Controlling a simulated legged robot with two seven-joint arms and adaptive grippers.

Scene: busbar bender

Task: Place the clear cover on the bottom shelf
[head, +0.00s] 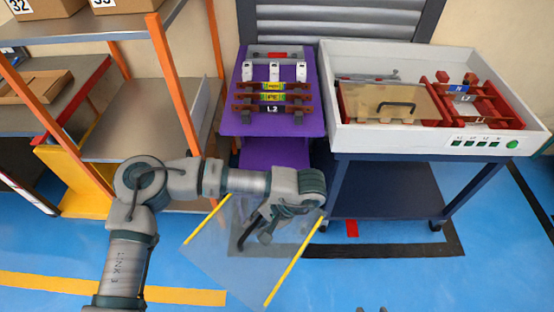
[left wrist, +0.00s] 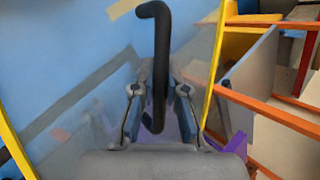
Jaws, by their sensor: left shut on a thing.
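The clear cover (head: 215,255) is a see-through sheet with two yellow edges, held tilted above the blue floor. My left gripper (head: 262,228) is shut on its black handle, which rises between the two fingers in the left wrist view (left wrist: 158,60). The cover's yellow edges also show on both sides of that view. The wheeled cart has a dark blue bottom shelf (head: 385,190), bare where it shows, to the right of the cover. Two small grey tips at the bottom edge of the head view may be my right gripper (head: 371,309); its state is hidden.
A white tray (head: 335,110) on the cart holds red busbar parts and a panel with a black handle. A purple stand (head: 228,118) carries busbars behind the cover. An orange-post rack (head: 175,85) stands at left. Blue floor is open in front.

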